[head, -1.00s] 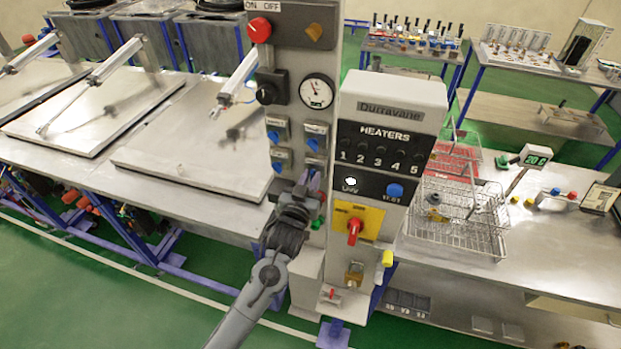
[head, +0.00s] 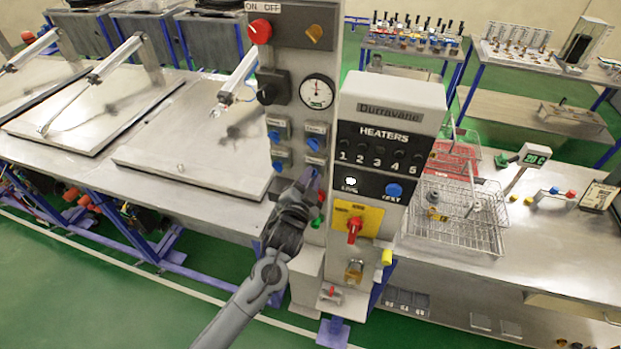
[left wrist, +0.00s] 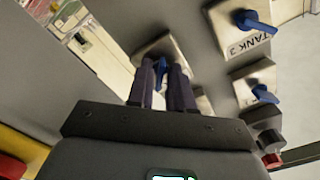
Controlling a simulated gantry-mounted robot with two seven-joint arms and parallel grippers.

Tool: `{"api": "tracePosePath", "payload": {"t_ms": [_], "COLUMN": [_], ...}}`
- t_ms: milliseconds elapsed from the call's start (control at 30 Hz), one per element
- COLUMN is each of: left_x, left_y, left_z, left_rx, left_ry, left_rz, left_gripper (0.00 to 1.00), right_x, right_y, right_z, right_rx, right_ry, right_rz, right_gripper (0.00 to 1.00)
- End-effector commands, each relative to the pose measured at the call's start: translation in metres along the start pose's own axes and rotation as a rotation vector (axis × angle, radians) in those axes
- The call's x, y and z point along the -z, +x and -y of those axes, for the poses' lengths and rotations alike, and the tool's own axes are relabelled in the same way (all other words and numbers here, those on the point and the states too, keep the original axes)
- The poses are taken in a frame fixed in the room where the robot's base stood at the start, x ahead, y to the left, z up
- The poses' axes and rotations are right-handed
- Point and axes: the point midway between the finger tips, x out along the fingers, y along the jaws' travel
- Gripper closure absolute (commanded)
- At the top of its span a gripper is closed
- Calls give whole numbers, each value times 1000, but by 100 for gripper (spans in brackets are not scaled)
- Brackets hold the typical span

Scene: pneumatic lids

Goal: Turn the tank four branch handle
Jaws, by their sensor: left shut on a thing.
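The blue tank four branch handle (left wrist: 160,73) sits on a square metal plate on the grey control column. My left gripper (left wrist: 166,80) is shut on this handle, with one dark finger on each side of it. In the head view, my left gripper (head: 310,180) reaches the lower right plate of the valve group from below, and its fingers cover much of that plate. The handle's label and exact angle are hidden. My right gripper is not in view.
The tank three handle (left wrist: 252,22) and another blue handle (left wrist: 264,95) are close beside the gripper. A red knob (head: 259,31) and a gauge (head: 317,92) are higher up. The heater box (head: 390,110) stands just to the right, with a red switch (head: 354,230) below.

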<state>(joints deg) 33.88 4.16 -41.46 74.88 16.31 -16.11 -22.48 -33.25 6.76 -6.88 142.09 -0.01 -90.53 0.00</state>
Motion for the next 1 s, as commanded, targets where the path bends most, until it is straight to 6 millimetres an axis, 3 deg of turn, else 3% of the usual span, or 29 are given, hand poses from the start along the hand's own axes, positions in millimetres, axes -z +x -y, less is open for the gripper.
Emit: {"api": "tracePosePath", "payload": {"t_ms": [600,633,700,1000], "left_x": [1,1,1,0], "left_y": [0,0,0,0], "left_z": [0,0,0,0], "left_rx": [1,0,0,0], "left_ry": [46,46,45,45], "left_rz": [-1,-1,-1,0], "left_gripper": [100,78,68,68], "right_x": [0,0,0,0], "right_y": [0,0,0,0], "right_z": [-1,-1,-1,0], "right_rx": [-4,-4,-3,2], "right_ry": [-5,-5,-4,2], "right_rz": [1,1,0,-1], "right_gripper": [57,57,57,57]}}
